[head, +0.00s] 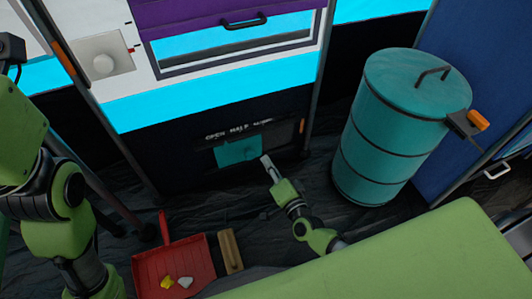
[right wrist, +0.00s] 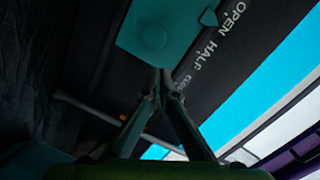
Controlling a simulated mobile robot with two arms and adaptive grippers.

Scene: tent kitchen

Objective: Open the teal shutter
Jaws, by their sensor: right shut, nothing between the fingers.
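The teal shutter (head: 238,151) is a flat plate low on the dark cabinet front, under white lettering that reads OPEN, HALF and a third, partly unreadable word. In the right wrist view the shutter (right wrist: 150,30) has a round knob, and a small teal pointer (right wrist: 210,18) lies beside the word OPEN. My right gripper (head: 266,161) is at the shutter's right edge. Its fingertips (right wrist: 161,76) are together and empty, right at that edge; whether they touch it I cannot tell. My left arm shows at the left, but its gripper is out of view.
A teal lidded barrel (head: 385,130) stands right of the cabinet. A red dustpan (head: 175,262) with yellow and white scraps and a wooden block (head: 230,250) lie on the dark floor. A purple drawer (head: 220,18) is above. Metal poles flank the cabinet.

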